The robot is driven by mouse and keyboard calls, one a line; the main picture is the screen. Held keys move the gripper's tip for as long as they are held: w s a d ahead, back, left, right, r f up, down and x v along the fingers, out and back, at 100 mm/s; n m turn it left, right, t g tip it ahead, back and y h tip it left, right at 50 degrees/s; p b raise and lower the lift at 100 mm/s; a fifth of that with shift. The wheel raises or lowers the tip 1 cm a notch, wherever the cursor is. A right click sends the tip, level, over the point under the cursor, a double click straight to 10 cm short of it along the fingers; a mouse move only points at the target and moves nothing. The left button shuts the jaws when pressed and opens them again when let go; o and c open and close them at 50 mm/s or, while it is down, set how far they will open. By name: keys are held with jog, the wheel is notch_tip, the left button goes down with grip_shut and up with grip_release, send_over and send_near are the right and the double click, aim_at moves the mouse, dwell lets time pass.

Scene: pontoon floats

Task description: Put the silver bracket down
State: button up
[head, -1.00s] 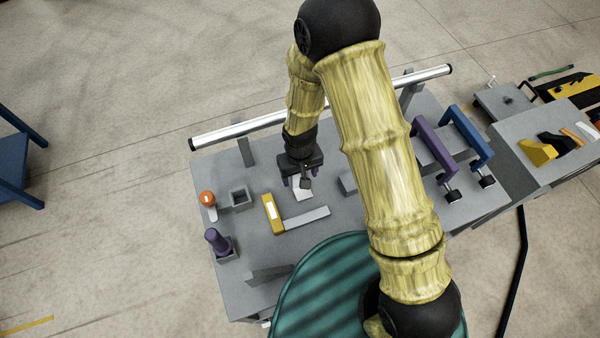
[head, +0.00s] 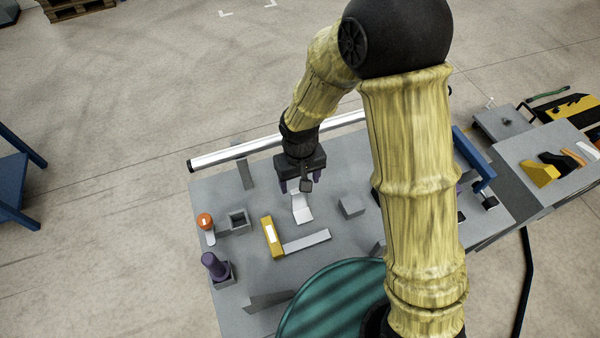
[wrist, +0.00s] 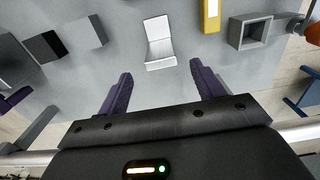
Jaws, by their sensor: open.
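The silver bracket (head: 302,207) is a pale, bent plate lying on the grey table (head: 345,245), left of my arm in the head view. In the wrist view the bracket (wrist: 159,42) lies ahead of the fingertips, with one broad flat face and a short bent lip on the near side. My gripper (head: 295,187) is above the table, just behind the bracket in the head view. In the wrist view its two purple fingers (wrist: 162,72) are spread wide with nothing between them, apart from the bracket.
A yellow block with a grey bar (head: 271,237) lies just in front of the bracket. A grey square socket (head: 238,222), an orange-topped item (head: 205,222) and a purple peg (head: 214,266) stand left. A grey block (head: 351,206) is to the right; a silver rail (head: 235,152) runs behind.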

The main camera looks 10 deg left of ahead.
jog(key=shift+r, duration=1.7)
jog(key=s+d+r+m+t, duration=0.1)
jog(key=d+r+m, duration=0.2)
jog(key=d, duration=0.8)
jog(key=s+d+r+m+t, duration=0.1)
jog(key=s+d+r+m, duration=0.1)
jog(key=d, duration=1)
notch_tip(320, 180, up, 3)
jog(key=shift+d+f+m+t, duration=0.2)
jog(key=shift+d+m+t, duration=0.1)
jog(key=shift+m, duration=0.4)
